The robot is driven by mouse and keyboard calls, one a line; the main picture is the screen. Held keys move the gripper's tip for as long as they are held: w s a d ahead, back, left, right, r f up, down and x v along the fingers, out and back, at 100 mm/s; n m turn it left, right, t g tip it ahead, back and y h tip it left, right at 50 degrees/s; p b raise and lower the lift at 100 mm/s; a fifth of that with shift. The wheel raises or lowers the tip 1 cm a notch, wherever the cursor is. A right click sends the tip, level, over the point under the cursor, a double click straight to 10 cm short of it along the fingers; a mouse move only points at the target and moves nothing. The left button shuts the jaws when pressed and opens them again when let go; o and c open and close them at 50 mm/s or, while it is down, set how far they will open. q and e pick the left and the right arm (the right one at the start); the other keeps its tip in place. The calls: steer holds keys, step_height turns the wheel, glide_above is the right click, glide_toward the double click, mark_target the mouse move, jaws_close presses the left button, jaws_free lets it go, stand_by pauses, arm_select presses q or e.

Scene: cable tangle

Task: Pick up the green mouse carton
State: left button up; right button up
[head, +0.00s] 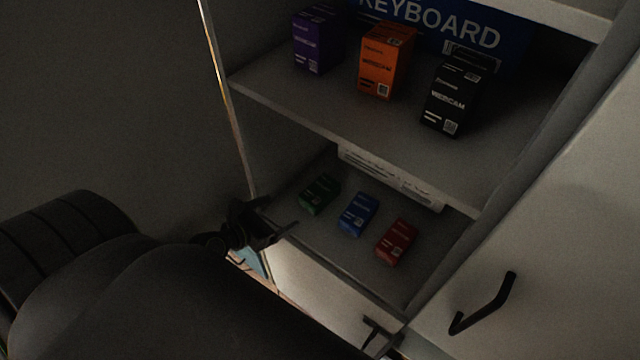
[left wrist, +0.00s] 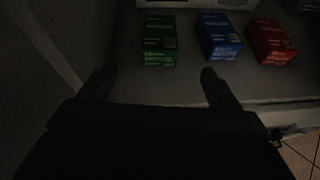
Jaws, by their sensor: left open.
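The green mouse carton (head: 320,194) lies on the lower shelf, leftmost of three small cartons. It also shows in the left wrist view (left wrist: 160,40), ahead of the fingers and between their lines. My left gripper (head: 288,228) is open and empty at the front left edge of the lower shelf, short of the green carton. Its two fingers show apart in the left wrist view (left wrist: 158,84). Part of another dark gripper-like shape (head: 378,336) shows low in the head view, near the cabinet's front; its jaws are unclear.
A blue carton (head: 358,214) and a red carton (head: 396,241) stand right of the green one. A white box (head: 390,178) lies behind them. The upper shelf (head: 300,98) holds purple, orange and black cartons and a keyboard box. A cabinet door with a handle (head: 486,306) is at right.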

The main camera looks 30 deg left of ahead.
mark_target(317, 192)
arm_select(q)
steer(key=shift+n, duration=0.4)
steer(key=b+x, duration=0.4)
steer(key=x, duration=0.8)
steer(key=shift+w+a+f, duration=0.1)
steer(key=shift+w+a, duration=0.1)
steer(key=shift+w, duration=0.05)
steer(key=b+x, duration=0.1)
steer(key=x, duration=0.1)
steer(key=b+x, duration=0.1)
steer(key=x, duration=0.1)
steer(key=shift+d+b, duration=0.4)
steer(key=shift+w+f+b, duration=0.1)
steer(key=shift+w+b, duration=0.2)
steer(key=shift+w, duration=0.2)
steer(key=shift+c, duration=0.3)
steer(key=c, duration=1.1)
